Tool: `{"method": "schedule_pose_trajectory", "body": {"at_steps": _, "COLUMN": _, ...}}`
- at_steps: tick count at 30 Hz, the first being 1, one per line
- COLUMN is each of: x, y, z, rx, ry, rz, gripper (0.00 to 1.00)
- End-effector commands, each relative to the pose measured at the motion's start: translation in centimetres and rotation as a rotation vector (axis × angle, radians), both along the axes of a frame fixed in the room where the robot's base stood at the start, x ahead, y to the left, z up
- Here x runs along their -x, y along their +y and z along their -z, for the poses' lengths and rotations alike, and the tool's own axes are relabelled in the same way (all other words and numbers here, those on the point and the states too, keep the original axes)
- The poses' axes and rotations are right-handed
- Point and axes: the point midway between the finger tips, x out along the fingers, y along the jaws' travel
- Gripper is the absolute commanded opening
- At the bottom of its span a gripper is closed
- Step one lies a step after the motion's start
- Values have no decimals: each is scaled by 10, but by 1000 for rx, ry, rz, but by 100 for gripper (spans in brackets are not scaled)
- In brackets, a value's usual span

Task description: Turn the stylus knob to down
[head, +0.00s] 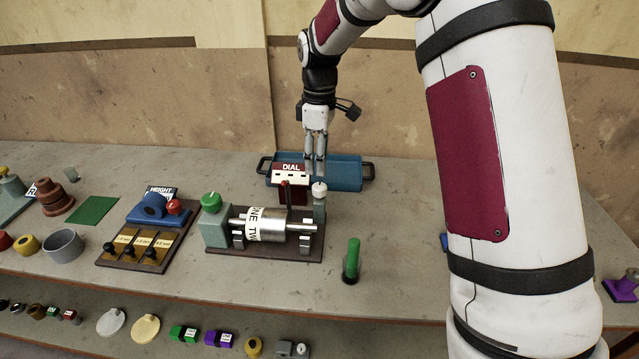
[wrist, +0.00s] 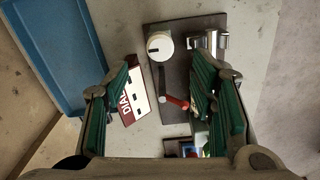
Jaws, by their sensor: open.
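The drum device stands on a dark base (head: 290,249) with a silver drum (head: 265,224) marked with words. A white knob (head: 320,189) tops a grey post at its back right; no label shows which knob is the stylus knob. In the wrist view the white knob (wrist: 159,45) has a dark mark pointing left. A red-and-dark stylus arm (head: 284,195) stands behind the drum; its red part (wrist: 176,102) also shows in the wrist view. My gripper (head: 315,157) is open, pointing down, above and behind the device. Nothing is between its fingers (wrist: 165,95).
A red and white DIAL sign (head: 290,171) stands behind the drum, before a blue tray (head: 345,174). A green knob (head: 211,200) tops the device's left block. A green peg (head: 352,258) stands at front right. A lever panel (head: 137,247) lies to the left.

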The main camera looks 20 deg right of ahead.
Motion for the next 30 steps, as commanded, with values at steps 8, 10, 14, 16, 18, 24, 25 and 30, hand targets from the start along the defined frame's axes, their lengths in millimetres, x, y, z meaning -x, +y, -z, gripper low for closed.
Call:
{"method": "schedule_pose_trajectory", "body": {"at_steps": 8, "x": 1, "y": 1, "z": 53, "rx": -1, "ry": 3, "rz": 0, "gripper": 51}}
{"method": "schedule_pose_trajectory", "body": {"at_steps": 10, "x": 1, "y": 1, "z": 63, "rx": 0, "ry": 2, "rz": 0, "gripper": 51}}
{"method": "schedule_pose_trajectory", "body": {"at_steps": 14, "x": 1, "y": 0, "z": 75, "rx": -1, "ry": 1, "rz": 0, "gripper": 51}}
{"method": "schedule_pose_trajectory", "body": {"at_steps": 16, "x": 1, "y": 0, "z": 80, "rx": -1, "ry": 1, "rz": 0, "gripper": 51}}
{"method": "schedule_pose_trajectory", "body": {"at_steps": 18, "x": 1, "y": 0, "z": 82, "rx": -1, "ry": 1, "rz": 0, "gripper": 51}}
{"method": "schedule_pose_trajectory", "body": {"at_steps": 24, "x": 0, "y": 0, "z": 83, "rx": 0, "ry": 0, "rz": 0, "gripper": 51}}
{"method": "schedule_pose_trajectory", "body": {"at_steps": 25, "x": 0, "y": 0, "z": 83, "rx": 0, "ry": 0, "rz": 1, "gripper": 51}}
{"method": "schedule_pose_trajectory", "body": {"at_steps": 30, "x": 0, "y": 0, "z": 82, "rx": 0, "ry": 0, "rz": 0, "gripper": 22}}
